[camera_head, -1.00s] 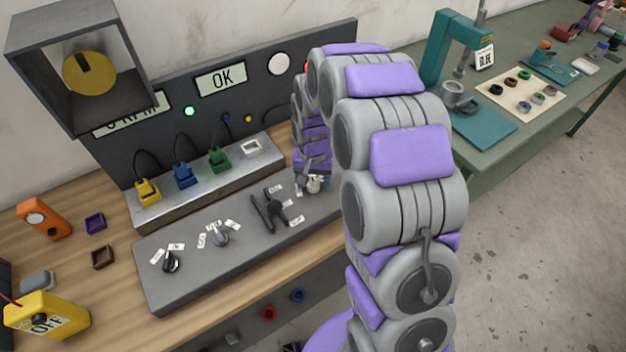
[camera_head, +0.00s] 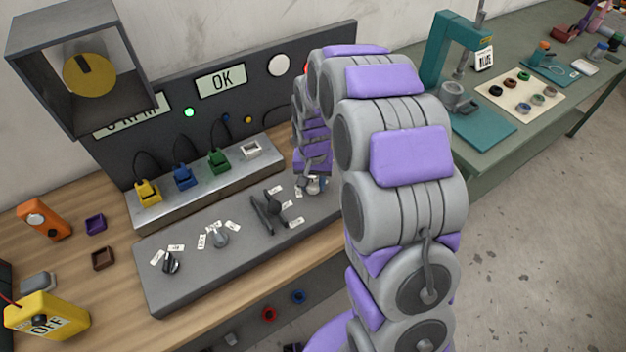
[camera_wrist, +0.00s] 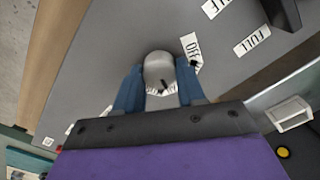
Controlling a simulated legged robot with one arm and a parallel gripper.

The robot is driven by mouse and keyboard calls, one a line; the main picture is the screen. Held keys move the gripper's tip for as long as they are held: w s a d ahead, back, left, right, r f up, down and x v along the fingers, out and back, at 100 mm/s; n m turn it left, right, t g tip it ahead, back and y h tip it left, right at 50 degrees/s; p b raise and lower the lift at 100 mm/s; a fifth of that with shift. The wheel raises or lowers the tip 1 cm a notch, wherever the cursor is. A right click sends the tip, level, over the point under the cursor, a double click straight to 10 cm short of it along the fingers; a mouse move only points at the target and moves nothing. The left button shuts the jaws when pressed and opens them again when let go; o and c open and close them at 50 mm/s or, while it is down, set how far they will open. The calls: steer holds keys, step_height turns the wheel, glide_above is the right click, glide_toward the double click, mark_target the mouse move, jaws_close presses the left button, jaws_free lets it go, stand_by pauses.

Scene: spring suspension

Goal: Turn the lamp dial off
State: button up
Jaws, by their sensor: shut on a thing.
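A rounded grey dial (camera_wrist: 159,68) with a dark mark on it stands on the grey control panel (camera_wrist: 120,45) in the wrist view. My gripper (camera_wrist: 160,88) has one blue finger on each side of the dial and is shut on it. A white label reading OFF (camera_wrist: 191,48) lies beside the dial's upper right. Another label below the dial is partly hidden by the gripper. In the head view, my gripper (camera_head: 313,184) is at the right end of the panel, and my arm hides part of that area.
A black lever (camera_head: 267,213) stands just left of my gripper on the panel. A grey knob (camera_head: 220,236) and a black knob (camera_head: 171,263) sit farther left. Behind is a metal block (camera_head: 235,162) with coloured plugs. A dark display board (camera_head: 255,90) rises behind it.

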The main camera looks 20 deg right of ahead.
steer(key=shift+r+n+p, duration=0.1)
steer(key=shift+n+p, duration=0.2)
steer(key=shift+p, duration=0.05)
steer(key=n+p, duration=0.2)
steer(key=n, duration=0.1)
steer(key=shift+r+p, duration=0.1)
steer(key=shift+p, duration=0.3)
steer(key=n+p, duration=0.4)
steer(key=n, duration=0.1)
steer(key=shift+n, duration=0.3)
steer(key=n+p, duration=0.2)
steer(key=n, duration=0.2)
steer(key=shift+p, duration=0.4)
steer(key=n+p, duration=0.2)
steer(key=n, duration=0.2)
steer(key=shift+n, duration=0.4)
steer(key=o, duration=1.1)
steer(key=shift+f, duration=0.2)
steer(key=shift+c, duration=0.2)
steer(key=shift+r, duration=0.1)
